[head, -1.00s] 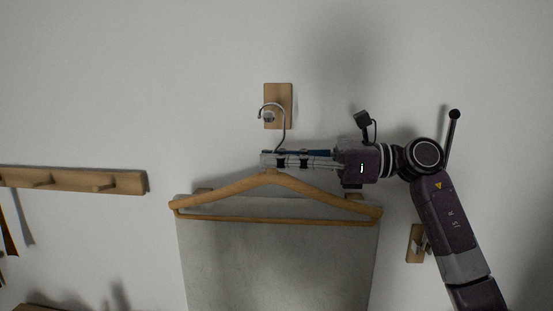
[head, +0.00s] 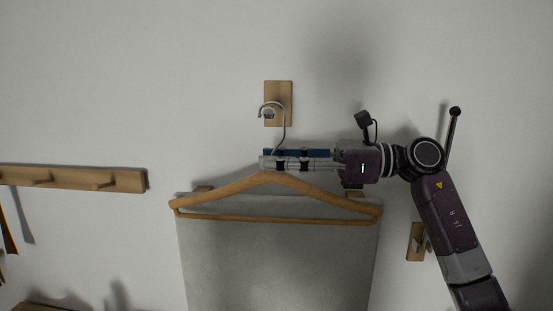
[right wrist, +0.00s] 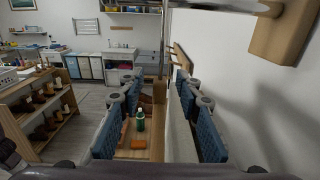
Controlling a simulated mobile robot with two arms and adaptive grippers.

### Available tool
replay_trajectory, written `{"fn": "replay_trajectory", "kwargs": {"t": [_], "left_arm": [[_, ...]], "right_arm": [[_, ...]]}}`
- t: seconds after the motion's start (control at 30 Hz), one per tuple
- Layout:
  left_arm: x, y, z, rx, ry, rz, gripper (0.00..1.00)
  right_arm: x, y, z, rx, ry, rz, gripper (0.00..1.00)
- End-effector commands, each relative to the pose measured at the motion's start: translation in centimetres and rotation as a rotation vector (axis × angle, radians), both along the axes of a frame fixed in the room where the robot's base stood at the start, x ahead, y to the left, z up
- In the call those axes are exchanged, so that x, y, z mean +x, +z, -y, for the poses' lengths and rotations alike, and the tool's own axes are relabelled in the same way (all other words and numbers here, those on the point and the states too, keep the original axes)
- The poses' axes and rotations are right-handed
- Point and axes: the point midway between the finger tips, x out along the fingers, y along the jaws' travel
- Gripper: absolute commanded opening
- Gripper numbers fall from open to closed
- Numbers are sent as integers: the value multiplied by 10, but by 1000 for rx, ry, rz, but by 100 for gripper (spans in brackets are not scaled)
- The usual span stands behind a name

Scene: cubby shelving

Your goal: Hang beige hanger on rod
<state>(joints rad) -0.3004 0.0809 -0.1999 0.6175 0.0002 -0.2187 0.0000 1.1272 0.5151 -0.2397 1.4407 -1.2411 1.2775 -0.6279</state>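The beige hanger (head: 235,185) hangs upright and nearly level, with its wooden shoulders below my right gripper. Its metal hook (head: 284,125) curves over the short rod (head: 268,114) on the wooden wall plate (head: 284,88). The rod's end shows inside the hook's curve; whether the hook bears on it I cannot tell. My right gripper (head: 285,160) is at the hook's stem, just above the wooden shoulders. In the right wrist view its blue pads (right wrist: 155,125) stand apart, with a gap between them, and the thin metal stem (right wrist: 164,45) rises beyond. My left gripper is not in view.
A grey sheet (head: 270,265) is on the wall close behind the hanger. A wooden peg rail (head: 75,180) is at the left, and a small wooden wall plate (head: 416,242) at the right. The right wrist view shows a shoe shelf (right wrist: 50,105) and a green bottle (right wrist: 140,120).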

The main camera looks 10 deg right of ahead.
Motion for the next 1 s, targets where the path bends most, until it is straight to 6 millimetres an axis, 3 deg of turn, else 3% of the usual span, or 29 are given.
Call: {"fn": "replay_trajectory", "kwargs": {"t": [0.17,0.53,1.0], "left_arm": [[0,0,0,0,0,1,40],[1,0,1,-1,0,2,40],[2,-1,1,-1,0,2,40]], "right_arm": [[-5,0,22,0,-4,0,32],[-24,1,95,0,-4,-1,32],[-35,1,134,0,-3,0,32]]}}
